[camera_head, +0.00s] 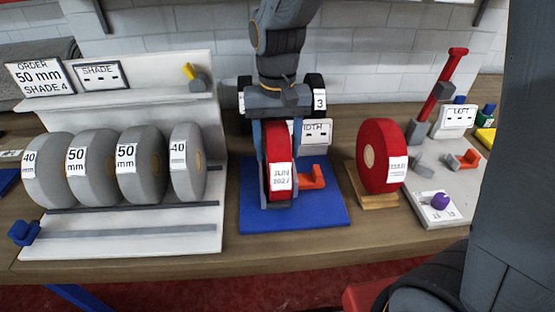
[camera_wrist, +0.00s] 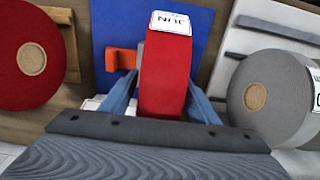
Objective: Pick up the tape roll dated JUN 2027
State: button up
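The red tape roll (camera_head: 280,158) with a white label reading JUN 2027 stands upright over the blue mat (camera_head: 247,215) in the head view. My gripper (camera_head: 278,195) points down with one finger on each side of this roll. In the wrist view my gripper's fingers (camera_wrist: 163,85) lie close against both faces of the roll, with no clear gap at the tips. I cannot tell whether the roll's bottom touches the mat.
Another red roll (camera_head: 372,158) stands on a wooden base to the right; its label is unreadable. An orange block (camera_head: 313,178) sits close beside the held roll. Several grey rolls (camera_head: 92,168) stand in a white rack at left. A grey board (camera_head: 430,205) with a red lever (camera_head: 440,85) is at right.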

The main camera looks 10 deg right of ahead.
jog(key=shift+r, duration=0.1)
grip_shut()
